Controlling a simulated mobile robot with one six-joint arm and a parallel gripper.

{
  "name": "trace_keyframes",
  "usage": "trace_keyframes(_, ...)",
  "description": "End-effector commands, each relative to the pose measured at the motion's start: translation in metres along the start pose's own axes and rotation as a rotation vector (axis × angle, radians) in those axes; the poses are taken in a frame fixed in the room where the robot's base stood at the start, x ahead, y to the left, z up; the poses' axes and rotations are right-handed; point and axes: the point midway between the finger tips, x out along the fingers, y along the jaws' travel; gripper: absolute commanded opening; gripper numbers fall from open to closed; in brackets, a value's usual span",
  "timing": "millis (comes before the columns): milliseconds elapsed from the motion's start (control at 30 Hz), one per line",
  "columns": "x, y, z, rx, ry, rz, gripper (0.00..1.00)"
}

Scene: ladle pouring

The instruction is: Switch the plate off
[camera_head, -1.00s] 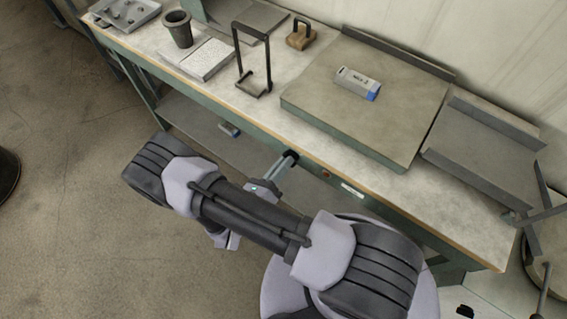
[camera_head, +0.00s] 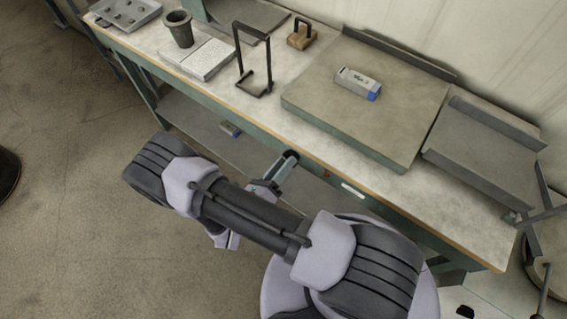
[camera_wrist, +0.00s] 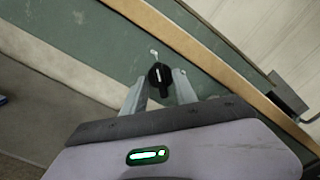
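A round black knob (camera_wrist: 160,76) with a white pointer line sits on the green front of the bench in the wrist view. The line runs nearly upright in the picture. A small pale mark shows above it. My gripper (camera_wrist: 160,84) is around the knob, one finger on each side. The fingers look spread, and no firm contact shows. In the head view my gripper (camera_head: 289,158) is at the bench's front edge, and the knob cannot be made out. A broad grey plate (camera_head: 395,125) lies on the bench above, with a grey and blue block (camera_head: 358,83) on it.
Left of the plate stand a black wire stand (camera_head: 254,90), a wooden block with a handle (camera_head: 301,37), a dark cup (camera_head: 179,30) and a tray (camera_head: 150,14). A grey channel-like tray (camera_head: 480,155) is to the right. A lower shelf (camera_head: 200,125) runs under the bench.

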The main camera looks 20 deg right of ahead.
Motion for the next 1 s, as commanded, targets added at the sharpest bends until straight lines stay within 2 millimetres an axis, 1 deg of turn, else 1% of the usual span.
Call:
trace_keyframes(367,0.0,0.0,0.001,0.002,0.0,-0.001,0.34)
trace_keyframes(467,-0.006,0.0,0.001,0.002,-0.002,0.001,0.34)
trace_keyframes(567,-0.024,0.0,0.003,0.003,-0.005,0.003,0.34)
trace_keyframes(667,-0.055,-0.001,0.003,0.004,-0.007,0.005,0.34)
trace_keyframes(700,-0.069,-0.001,0.003,0.004,-0.007,0.006,0.34)
trace_keyframes(767,-0.09,-0.001,0.003,0.004,-0.006,0.006,0.34)
trace_keyframes(800,-0.104,-0.001,0.003,0.005,-0.006,0.006,0.34)
trace_keyframes(900,-0.133,0.0,0.002,0.004,-0.004,0.004,0.34)
trace_keyframes(1000,-0.155,0.0,0.001,0.003,-0.002,0.002,0.34)
